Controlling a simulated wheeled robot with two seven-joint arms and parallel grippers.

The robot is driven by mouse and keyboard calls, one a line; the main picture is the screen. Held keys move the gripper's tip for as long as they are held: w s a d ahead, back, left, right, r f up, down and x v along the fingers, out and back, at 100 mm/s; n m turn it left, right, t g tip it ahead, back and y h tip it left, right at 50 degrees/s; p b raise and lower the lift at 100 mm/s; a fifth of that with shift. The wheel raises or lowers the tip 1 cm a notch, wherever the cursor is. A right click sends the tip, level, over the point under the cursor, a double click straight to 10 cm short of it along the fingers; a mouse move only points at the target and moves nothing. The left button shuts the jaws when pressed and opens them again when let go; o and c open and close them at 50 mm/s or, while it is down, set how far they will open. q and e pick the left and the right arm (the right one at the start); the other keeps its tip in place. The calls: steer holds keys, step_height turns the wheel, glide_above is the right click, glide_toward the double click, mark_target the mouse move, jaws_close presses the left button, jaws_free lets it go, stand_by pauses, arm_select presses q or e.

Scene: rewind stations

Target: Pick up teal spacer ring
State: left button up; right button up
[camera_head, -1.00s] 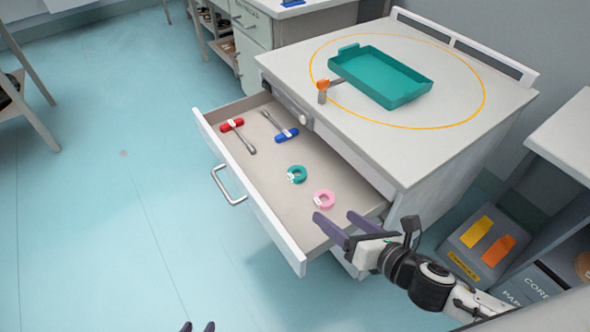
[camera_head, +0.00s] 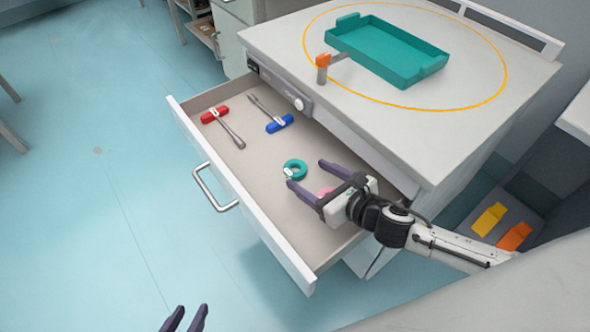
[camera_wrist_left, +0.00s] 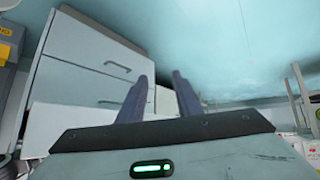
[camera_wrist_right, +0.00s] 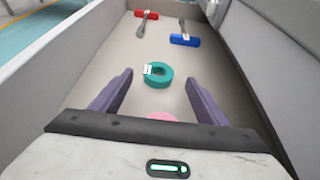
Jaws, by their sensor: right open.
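The teal spacer ring (camera_head: 295,169) lies flat on the floor of the open drawer, with a small white tag on it. In the right wrist view the ring (camera_wrist_right: 158,76) is ahead of and between the open fingers. My right gripper (camera_head: 306,175) is open and empty over the drawer, its fingertips close to the ring; I cannot tell how high above it. A pink ring (camera_head: 326,192) lies partly hidden under the right gripper. My left gripper (camera_head: 186,318) shows only its fingertips at the bottom edge, apart and away from the drawer, with nothing between them.
A red-handled tool (camera_head: 215,115) and a blue-handled tool (camera_head: 279,123) lie farther back in the drawer (camera_head: 250,223). The drawer's walls enclose the right gripper's area.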

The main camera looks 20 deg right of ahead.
mark_target(292, 166)
steer(key=b+x, duration=0.1)
steer(key=x, duration=0.4)
steer(key=shift+f, duration=0.15)
steer(key=c, duration=1.1)
